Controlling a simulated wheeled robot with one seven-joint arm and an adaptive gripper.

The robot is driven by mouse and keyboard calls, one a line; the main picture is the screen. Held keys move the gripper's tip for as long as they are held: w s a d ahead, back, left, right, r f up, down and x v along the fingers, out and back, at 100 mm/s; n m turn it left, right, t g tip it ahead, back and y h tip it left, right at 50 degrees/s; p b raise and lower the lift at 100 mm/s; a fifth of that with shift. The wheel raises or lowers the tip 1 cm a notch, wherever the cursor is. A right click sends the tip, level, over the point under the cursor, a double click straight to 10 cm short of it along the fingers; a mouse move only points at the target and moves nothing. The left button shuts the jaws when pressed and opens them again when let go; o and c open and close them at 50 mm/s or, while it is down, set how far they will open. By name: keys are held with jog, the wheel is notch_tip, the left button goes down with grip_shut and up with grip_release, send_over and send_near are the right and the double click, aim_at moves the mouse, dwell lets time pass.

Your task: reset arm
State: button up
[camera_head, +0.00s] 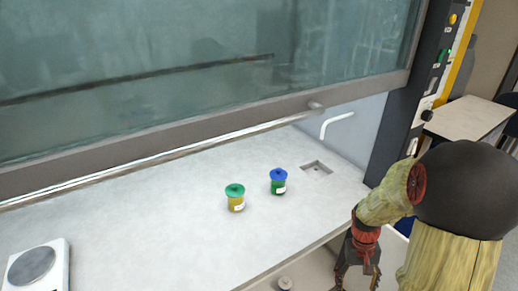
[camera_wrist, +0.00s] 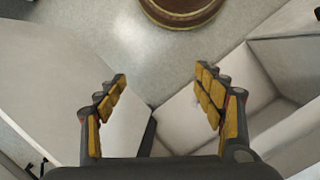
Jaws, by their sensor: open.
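My gripper (camera_head: 356,272) is at the lower right in the head view, in front of the bench's front edge and pointing down. In the wrist view my gripper (camera_wrist: 162,95) shows two yellow-padded fingers spread wide apart. It is open, with nothing between the fingers. My arm comes in from the right side of the head view.
A green-lidded jar (camera_head: 235,198) and a blue-lidded jar (camera_head: 278,182) stand on the fume hood bench (camera_head: 150,238). A scale (camera_head: 35,266) sits at the left. The glass sash (camera_head: 200,70) is partly raised. A small sink (camera_head: 316,170) is set into the bench.

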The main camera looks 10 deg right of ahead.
jog(key=s+a+r+n+t, duration=0.2)
jog(key=s+a+r+t, duration=0.1)
jog(key=a+r, duration=0.7)
jog(key=s+a+r+n+t+p, duration=0.1)
jog(key=s+a+r+t, duration=0.3)
jog(key=a+r, duration=0.6)
notch_tip(320, 180, up, 8)
jog(key=shift+f+n+t+p, duration=0.1)
jog(key=shift+n+t+p, duration=0.2)
jog(key=shift+n+t, duration=0.15)
jog(key=shift+a, duration=0.1)
jog(key=shift+c, duration=0.9)
